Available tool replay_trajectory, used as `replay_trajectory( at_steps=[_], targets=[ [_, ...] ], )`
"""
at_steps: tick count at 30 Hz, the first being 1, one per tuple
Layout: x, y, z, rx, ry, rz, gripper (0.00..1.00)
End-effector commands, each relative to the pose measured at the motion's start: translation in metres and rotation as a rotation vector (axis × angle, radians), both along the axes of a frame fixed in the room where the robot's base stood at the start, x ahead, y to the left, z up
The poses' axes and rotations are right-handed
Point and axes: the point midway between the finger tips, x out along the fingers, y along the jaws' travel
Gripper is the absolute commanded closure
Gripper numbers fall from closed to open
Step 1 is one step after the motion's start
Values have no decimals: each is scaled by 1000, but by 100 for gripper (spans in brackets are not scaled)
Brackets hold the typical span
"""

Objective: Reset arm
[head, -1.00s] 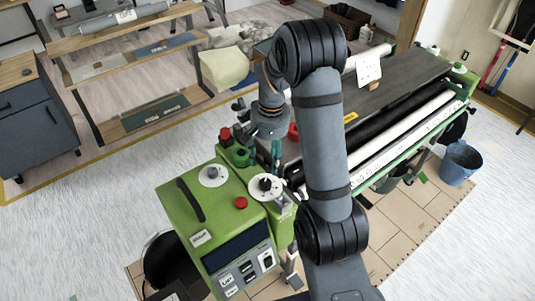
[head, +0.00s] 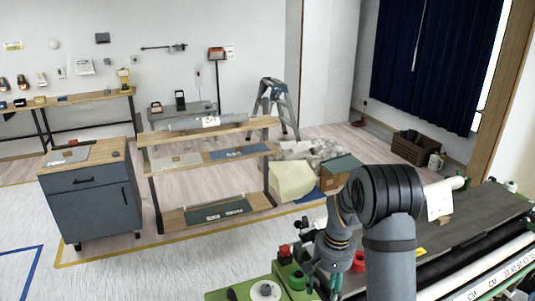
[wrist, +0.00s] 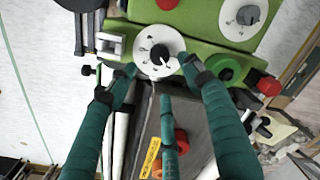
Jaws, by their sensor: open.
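My gripper (wrist: 158,72) has teal fingers, spread apart and empty in the wrist view. Its tips are at either side of a white round dial (wrist: 146,62) with a black knob, on the green wallpaper machine. I cannot tell whether they touch it. In the head view, my gripper (head: 323,284) points down over the machine's control end, partly cut by the lower edge. The green machine housing (head: 228,294) shows at the bottom, with the other white dial (head: 265,290) left of my gripper. My arm hides part of the machine.
The machine's dark table (head: 465,228) and white roller extend right. A wooden shelf rack (head: 212,156), a grey cabinet (head: 92,205), a stepladder (head: 277,105) and a brown crate (head: 410,150) stand behind. Open floor (head: 150,270) lies left of the machine.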

Motion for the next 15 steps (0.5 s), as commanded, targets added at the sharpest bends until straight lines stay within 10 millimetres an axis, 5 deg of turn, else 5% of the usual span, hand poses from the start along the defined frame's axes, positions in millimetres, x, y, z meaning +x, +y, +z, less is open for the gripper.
replay_trajectory(
  at_steps=[12, 15],
  targets=[
    [-1, 4, -88, 1, 7, 1, 50],
    [0, 5, -86, 0, 3, 58, 50]
  ],
)
